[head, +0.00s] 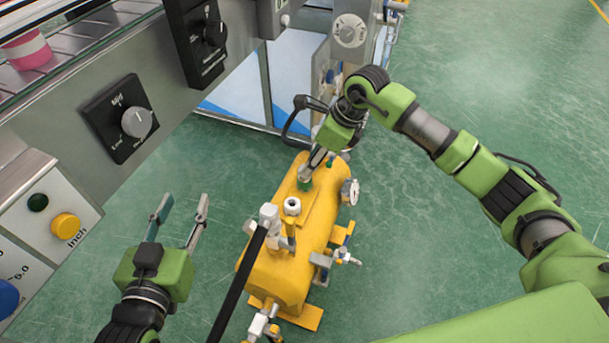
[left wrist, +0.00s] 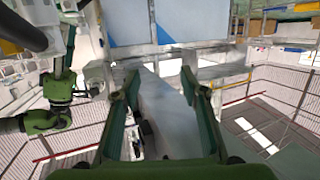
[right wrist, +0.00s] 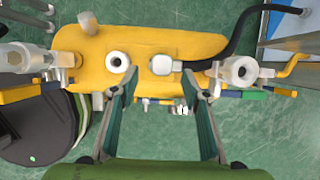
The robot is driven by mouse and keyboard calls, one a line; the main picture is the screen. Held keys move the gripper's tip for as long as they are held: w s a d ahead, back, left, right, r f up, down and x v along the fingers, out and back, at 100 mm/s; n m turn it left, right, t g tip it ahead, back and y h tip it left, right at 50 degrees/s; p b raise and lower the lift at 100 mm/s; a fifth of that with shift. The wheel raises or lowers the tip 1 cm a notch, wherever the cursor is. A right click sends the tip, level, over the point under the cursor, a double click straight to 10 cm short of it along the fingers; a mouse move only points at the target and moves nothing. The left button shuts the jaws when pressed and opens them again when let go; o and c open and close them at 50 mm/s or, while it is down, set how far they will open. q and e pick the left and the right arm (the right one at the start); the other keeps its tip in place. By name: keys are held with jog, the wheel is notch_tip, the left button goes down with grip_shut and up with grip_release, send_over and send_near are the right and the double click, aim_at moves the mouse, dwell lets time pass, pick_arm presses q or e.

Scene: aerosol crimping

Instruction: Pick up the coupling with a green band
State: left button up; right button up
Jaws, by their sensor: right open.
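A yellow tank (head: 272,278) stands on the green floor below my grippers. In the right wrist view its top carries a round white fitting (right wrist: 118,62), a squarish white cap (right wrist: 161,64) with a black hose, and a larger grey-white fitting (right wrist: 238,70) at the right. A small green piece (right wrist: 249,95) shows beside that larger fitting; I cannot tell whether it is a coupling's band. My right gripper (head: 309,168) is open above the tank, its fingers either side of the squarish cap in its own view, apparently holding nothing. My left gripper (head: 181,207) is open and empty, left of the tank.
A grey machine panel with a black dial (head: 118,118) and a yellow button (head: 66,226) runs along the left. A gauge or valve wheel (head: 349,191) sticks out from the tank's right side. The green floor at right is clear.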

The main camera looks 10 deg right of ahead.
jog(key=b+x, duration=0.2)
jog(key=x, duration=0.3)
jog(key=shift+w+a+f, duration=0.1)
jog(key=shift+w+f, duration=0.05)
jog(key=shift+w, duration=0.1)
jog(key=shift+f, duration=0.15)
pick_arm(q)
notch_tip(320, 180, up, 10)
jog(key=d+t+h, duration=0.1)
jog(key=t, duration=0.4)
jog(key=shift+d+h, duration=0.2)
jog(key=shift+h, duration=0.1)
pick_arm(e)
grip_shut()
